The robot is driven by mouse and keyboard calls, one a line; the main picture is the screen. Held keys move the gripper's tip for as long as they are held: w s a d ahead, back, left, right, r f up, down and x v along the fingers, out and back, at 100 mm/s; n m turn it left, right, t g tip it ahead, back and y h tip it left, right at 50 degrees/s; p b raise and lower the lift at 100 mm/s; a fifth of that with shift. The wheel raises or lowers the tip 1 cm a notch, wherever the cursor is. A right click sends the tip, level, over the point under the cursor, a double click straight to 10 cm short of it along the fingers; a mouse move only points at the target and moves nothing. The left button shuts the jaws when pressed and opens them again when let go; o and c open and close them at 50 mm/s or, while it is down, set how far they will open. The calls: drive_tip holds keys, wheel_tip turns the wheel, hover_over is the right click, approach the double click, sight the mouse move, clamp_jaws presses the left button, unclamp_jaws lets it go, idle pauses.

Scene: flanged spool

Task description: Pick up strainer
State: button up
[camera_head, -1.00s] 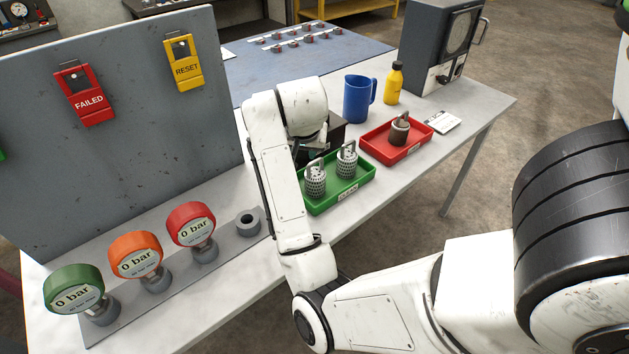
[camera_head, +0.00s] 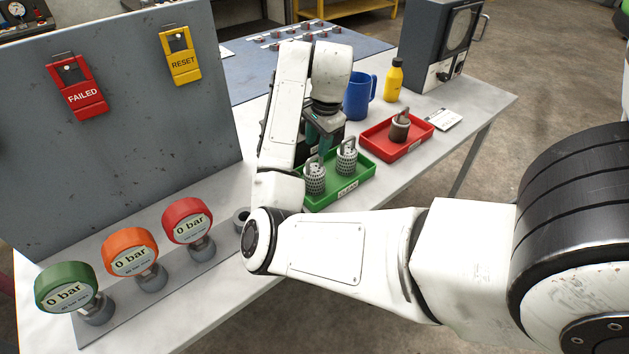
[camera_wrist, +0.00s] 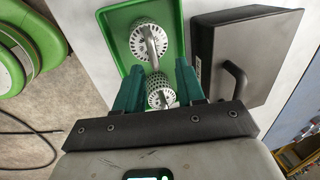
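Two pale perforated strainers with loop handles stand in a green tray (camera_head: 361,187), a left one (camera_head: 314,178) and a right one (camera_head: 347,160). In the wrist view one strainer (camera_wrist: 146,40) lies beyond the fingertips. The other strainer (camera_wrist: 161,92) shows between the fingers, partly hidden by the gripper body. My gripper (camera_head: 318,138) is over the back of the green tray, pointing down. In the wrist view its teal fingers (camera_wrist: 158,80) are spread apart and hold nothing that I can see. A dark brown strainer (camera_head: 399,130) stands in a red tray (camera_head: 420,141).
A blue mug (camera_head: 357,98), a yellow bottle (camera_head: 394,80) and a grey machine (camera_head: 437,45) stand at the back. A dark box with a handle (camera_wrist: 245,55) is beside the green tray. Gauges (camera_head: 130,255) and a grey panel (camera_head: 120,150) occupy the left.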

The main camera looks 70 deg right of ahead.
sight(315, 156)
drive_tip(key=f, duration=0.3)
drive_tip(key=f+p, duration=0.1)
drive_tip(key=shift+w+a+f, duration=0.2)
drive_tip(key=shift+a+f, duration=0.05)
drive_tip(key=shift+f, duration=0.05)
drive_tip(key=shift+w+f, duration=0.1)
drive_tip(key=shift+f, duration=0.35)
clamp_jaws()
